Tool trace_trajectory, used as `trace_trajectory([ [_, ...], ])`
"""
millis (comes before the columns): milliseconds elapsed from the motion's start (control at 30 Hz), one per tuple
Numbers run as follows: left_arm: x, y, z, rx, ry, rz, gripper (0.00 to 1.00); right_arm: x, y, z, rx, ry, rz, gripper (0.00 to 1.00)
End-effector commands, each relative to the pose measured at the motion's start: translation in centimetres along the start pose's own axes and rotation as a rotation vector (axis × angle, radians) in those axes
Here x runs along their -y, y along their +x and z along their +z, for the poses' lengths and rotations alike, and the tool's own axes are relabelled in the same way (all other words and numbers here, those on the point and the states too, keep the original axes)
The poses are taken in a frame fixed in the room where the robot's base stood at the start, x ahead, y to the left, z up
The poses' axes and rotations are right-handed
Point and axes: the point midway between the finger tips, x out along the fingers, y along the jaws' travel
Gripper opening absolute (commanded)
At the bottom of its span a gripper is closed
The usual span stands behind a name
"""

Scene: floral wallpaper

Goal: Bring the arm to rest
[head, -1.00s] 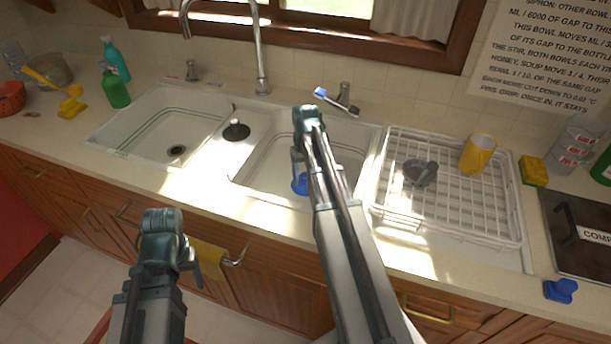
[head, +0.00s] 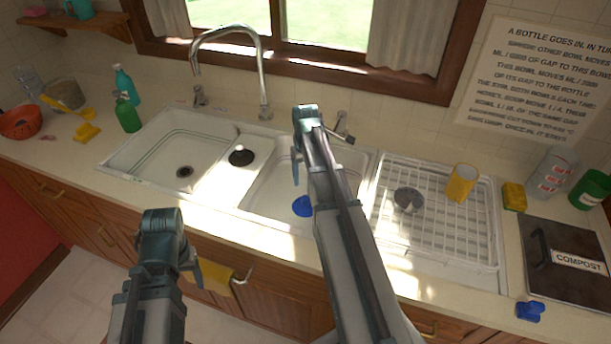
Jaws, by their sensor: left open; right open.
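My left gripper (head: 190,266) hangs at the lower left, in front of the counter's front edge near a yellow cloth. My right gripper (head: 298,168) points down over the right sink basin (head: 265,185), above a blue item (head: 302,206) in it. Both grippers are open, and I see nothing held in either. The fingers are small and partly hidden behind my arm links.
A white dish rack (head: 440,232) with a yellow cup (head: 461,183) stands right of my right arm. A compost bin lid (head: 565,262) lies further right. A tall faucet (head: 262,75) rises behind the sinks. A yellow cloth (head: 216,277) hangs at the counter front.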

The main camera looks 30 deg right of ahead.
Motion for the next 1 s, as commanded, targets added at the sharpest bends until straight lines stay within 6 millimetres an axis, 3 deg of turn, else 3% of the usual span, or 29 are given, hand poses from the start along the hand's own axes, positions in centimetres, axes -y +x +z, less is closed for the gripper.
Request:
trace_trajectory([
  [100,0.1,-1.1,0.1,0.000,0.000,0.000,0.65,0.0,-1.1,0.0,0.000,0.000,0.000,0.65],
  [667,0.1,-1.1,0.1,0.000,0.000,0.000,0.65,0.0,-1.1,0.0,0.000,0.000,0.000,0.65],
  [1000,0.6,-6.5,0.4,0.000,0.001,0.000,0.65,0.0,-6.5,0.0,0.000,0.000,0.000,0.65],
])
